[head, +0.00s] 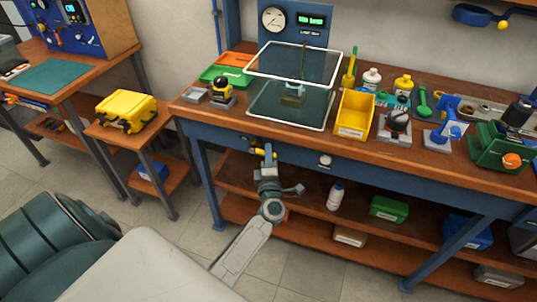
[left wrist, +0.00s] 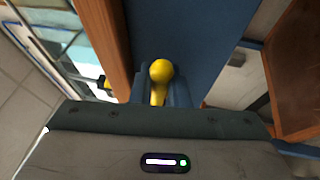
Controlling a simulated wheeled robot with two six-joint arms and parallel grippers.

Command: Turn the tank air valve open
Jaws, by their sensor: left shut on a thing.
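The tank air valve is on the blue front of the workbench, below the tabletop edge. Its yellow handle (head: 257,151) shows beside my left gripper (head: 268,153) in the head view. In the left wrist view the yellow handle (left wrist: 160,71) has a round end and stands between the two fingers of my left gripper (left wrist: 159,88), which is shut on it. The rest of the valve is hidden by the gripper. A clear tank (head: 262,107) with white rims stands on the bench above, with a frame and a small part inside. My right gripper is not in view.
The wooden bench edge (left wrist: 103,35) is close beside the gripper. A panel with a round gauge (head: 273,19) and green display stands behind the tank. A yellow bin (head: 354,112) is to its right. A white knob (head: 325,160) sits on the bench front. Lower shelves hold boxes.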

